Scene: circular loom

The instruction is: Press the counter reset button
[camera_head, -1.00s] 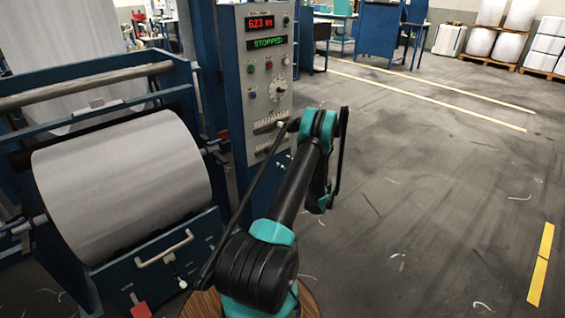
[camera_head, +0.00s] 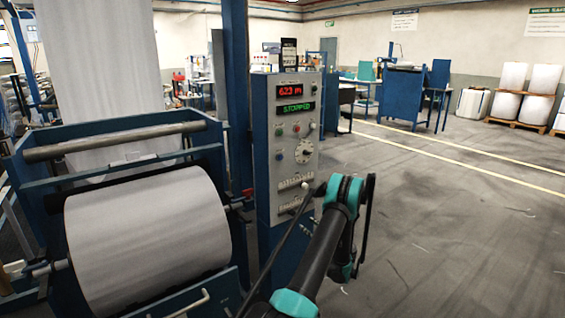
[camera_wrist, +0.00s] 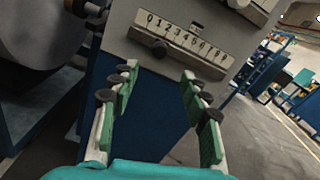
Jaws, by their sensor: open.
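The control panel (camera_head: 290,150) stands upright right of the fabric roll, with a red counter display reading about 623 m (camera_head: 290,91) and a green STOPPED display (camera_head: 295,107). Below are a green button (camera_head: 279,131), a red button (camera_head: 296,128), a blue button (camera_head: 279,155) and a white dial (camera_head: 304,151). A small dark button (camera_head: 312,89) sits right of the counter display; its label is unreadable. My gripper (camera_wrist: 160,73) is open and empty in the wrist view, facing the panel's lower part with a numbered slider scale (camera_wrist: 185,40). The upper buttons are outside that view.
The large fabric roll (camera_head: 148,240) and its blue frame stand left of the panel. The floor (camera_head: 450,230) at right is clear. Blue workbenches (camera_head: 403,95) and wrapped rolls on pallets (camera_head: 508,95) stand far back.

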